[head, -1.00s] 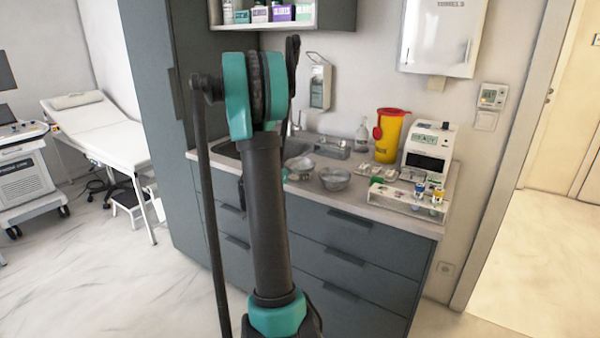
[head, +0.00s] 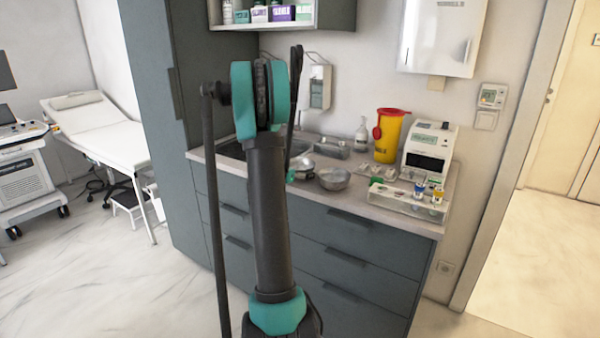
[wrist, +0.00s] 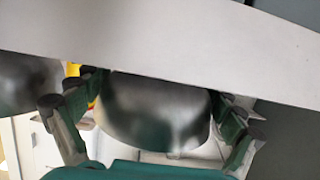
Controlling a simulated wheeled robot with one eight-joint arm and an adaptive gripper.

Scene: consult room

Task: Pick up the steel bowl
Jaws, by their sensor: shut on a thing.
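Two steel bowls are at the counter in the head view. The left steel bowl (head: 303,164) is partly hidden behind my arm. My gripper is mostly hidden there too, with only a small teal part (head: 291,176) showing beside that bowl. In the wrist view my gripper (wrist: 160,115) is shut on a shiny steel bowl (wrist: 155,112), with a finger at each side. The other steel bowl (head: 334,179) stands on the counter to the right; part of a bowl also shows at the wrist view's left edge (wrist: 25,85). I cannot tell whether the held bowl is clear of the counter.
The counter (head: 375,200) also holds a clear tray with small containers (head: 408,200), a white device (head: 430,150), a yellow bin (head: 388,137) and a bottle (head: 361,135). A sink (head: 232,150) lies to the left.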

